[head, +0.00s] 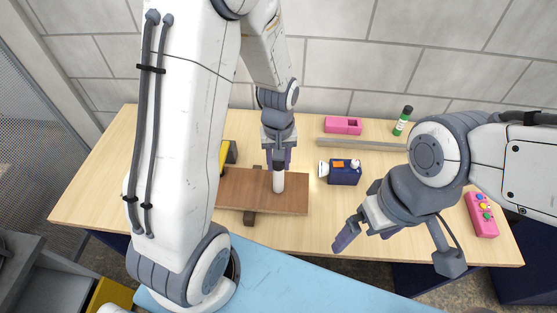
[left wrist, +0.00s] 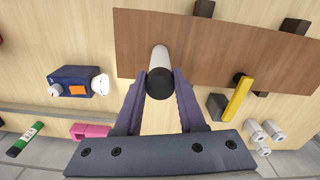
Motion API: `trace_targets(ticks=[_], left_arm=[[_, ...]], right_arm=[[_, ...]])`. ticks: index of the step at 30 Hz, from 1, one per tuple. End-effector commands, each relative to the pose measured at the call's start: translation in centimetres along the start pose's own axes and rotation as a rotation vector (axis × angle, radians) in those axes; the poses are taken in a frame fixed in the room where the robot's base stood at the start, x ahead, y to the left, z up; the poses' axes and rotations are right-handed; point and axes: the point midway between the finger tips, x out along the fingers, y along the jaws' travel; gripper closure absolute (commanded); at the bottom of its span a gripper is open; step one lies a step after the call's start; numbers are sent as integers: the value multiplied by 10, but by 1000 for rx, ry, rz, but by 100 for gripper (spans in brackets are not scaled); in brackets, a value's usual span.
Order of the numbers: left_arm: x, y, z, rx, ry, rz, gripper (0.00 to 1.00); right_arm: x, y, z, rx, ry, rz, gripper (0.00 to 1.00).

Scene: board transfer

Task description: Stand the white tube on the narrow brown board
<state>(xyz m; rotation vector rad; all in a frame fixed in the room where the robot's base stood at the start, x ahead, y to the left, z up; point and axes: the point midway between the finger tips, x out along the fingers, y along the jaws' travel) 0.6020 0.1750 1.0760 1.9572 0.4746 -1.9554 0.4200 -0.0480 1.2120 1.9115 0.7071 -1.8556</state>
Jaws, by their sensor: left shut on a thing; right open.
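The white tube (head: 279,183) is upright in my left gripper (head: 279,160), over the narrow brown board (head: 245,192). In the left wrist view the tube (left wrist: 159,57) has a black top end between the two fingers (left wrist: 160,92), and its white part points down to the board (left wrist: 220,48). I cannot tell whether its lower end touches the board. The board lies raised on dark blocks (head: 249,218). My right gripper (head: 365,236) is open and empty, above the table's front edge, to the right of the board.
A blue box (head: 343,173) with an orange label stands right of the board. Behind it are a grey bar (head: 362,144), a pink block (head: 343,125) and a green tube (head: 401,122). A pink button box (head: 481,214) is far right. A yellow-and-black object (left wrist: 238,97) and white nuts (left wrist: 265,134) are near the board.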

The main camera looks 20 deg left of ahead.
Motion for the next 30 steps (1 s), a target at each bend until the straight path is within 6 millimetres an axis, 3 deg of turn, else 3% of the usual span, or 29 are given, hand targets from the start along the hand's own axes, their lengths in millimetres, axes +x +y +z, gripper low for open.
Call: trace_targets(ticks=[8,9,11,23,30], left_arm=[[4,0,0,0,0,0,100],[3,0,0,0,0,0,49],[3,0,0,0,0,0,31],[-4,1,-1,0,3,1,31],[-46,1,-2,0,9,5,31]], right_arm=[[4,0,0,0,0,0,0],[3,0,0,1,0,0,0],[3,0,0,1,0,0,0],[0,0,0,0,0,0,0],[7,0,0,1,0,0,0]])
